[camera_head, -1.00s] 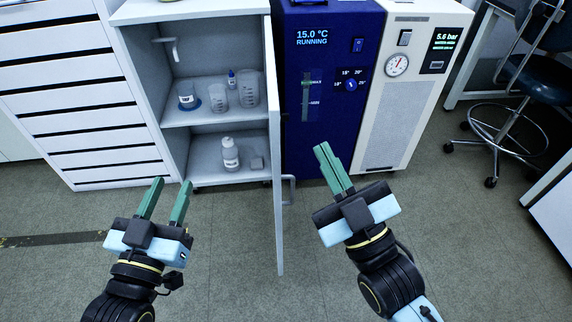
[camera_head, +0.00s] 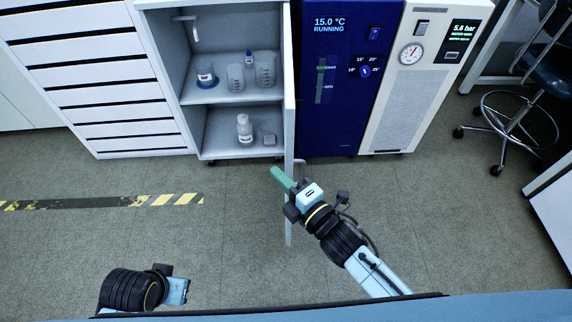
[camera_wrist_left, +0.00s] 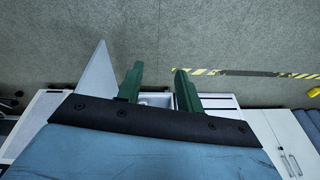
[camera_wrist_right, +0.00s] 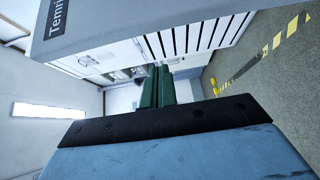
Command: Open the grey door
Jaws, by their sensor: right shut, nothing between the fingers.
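The grey door (camera_head: 289,215) stands swung out from the cabinet, seen almost edge-on in the head view. Its bar handle (camera_head: 301,163) is on its right face. My right gripper (camera_head: 275,172) is shut and empty. In the head view its fingers cross in front of the door's edge and point left, close to the handle; I cannot tell whether they touch the door. In the right wrist view the fingers (camera_wrist_right: 157,72) are together. My left gripper (camera_wrist_left: 158,80) is open and empty in the left wrist view; its fingers do not show in the head view, at bottom left.
The open cabinet (camera_head: 235,151) holds beakers and bottles on its shelves. A blue chiller (camera_head: 335,125) and a white unit (camera_head: 405,105) stand to the right, white drawers (camera_head: 95,75) to the left. A stool (camera_head: 515,125) is at far right. The floor ahead is mostly clear.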

